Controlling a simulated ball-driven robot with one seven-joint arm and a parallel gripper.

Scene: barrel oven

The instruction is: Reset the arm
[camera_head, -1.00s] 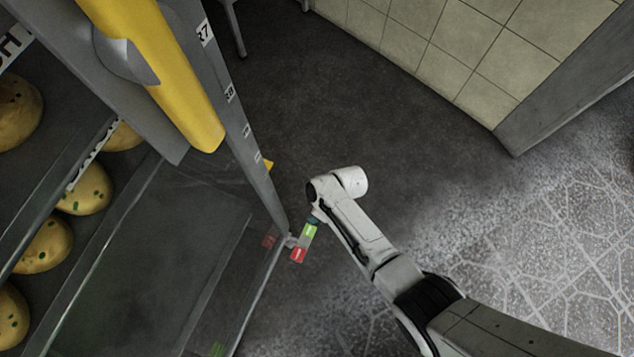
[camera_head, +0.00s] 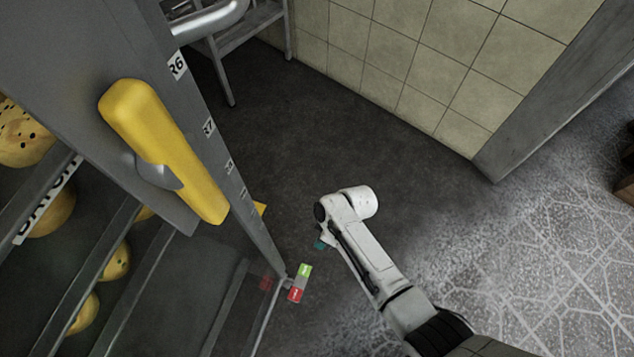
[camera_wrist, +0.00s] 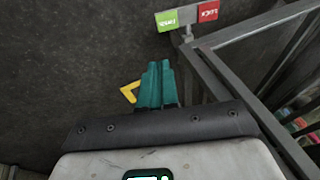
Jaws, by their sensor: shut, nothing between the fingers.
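My gripper (camera_wrist: 154,88) shows in the wrist view as teal fingers pressed together, with nothing between them. In the head view only a small teal part of it (camera_head: 320,244) shows below the white wrist of my arm, and the rest is hidden. The arm reaches in from the lower right, over the dark floor. It is apart from a small bracket with a green and red label (camera_head: 300,283) on the oven frame. The label also shows at the top of the wrist view (camera_wrist: 187,17).
A grey oven rack (camera_head: 215,140) with a yellow handle (camera_head: 165,150) and round yellow loaves (camera_head: 116,262) fills the left. A tiled wall (camera_head: 400,60) stands behind, with a grey metal stand (camera_head: 240,38) at the top. The floor (camera_head: 290,150) between is clear.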

